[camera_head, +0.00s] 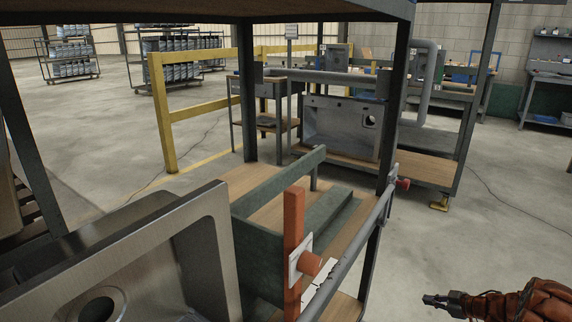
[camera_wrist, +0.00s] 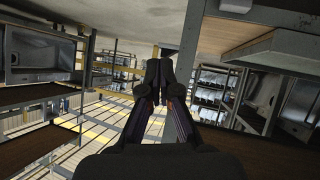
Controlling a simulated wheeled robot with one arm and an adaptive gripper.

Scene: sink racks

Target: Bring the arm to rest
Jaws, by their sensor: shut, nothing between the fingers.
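My gripper (camera_head: 437,300) shows at the lower right of the head view, on the end of my orange arm, above the bare concrete floor. It is apart from the rack and holds nothing. In the wrist view my gripper (camera_wrist: 160,58) is in the middle, with its dark fingers closed together at the tips.
A metal sink (camera_head: 130,265) stands at the lower left, and another sink (camera_head: 345,128) stands on a rack further back. The rack's dark rail (camera_head: 355,240) runs left of my gripper. A yellow barrier (camera_head: 160,110) stands behind. The floor (camera_head: 470,240) around my gripper is clear.

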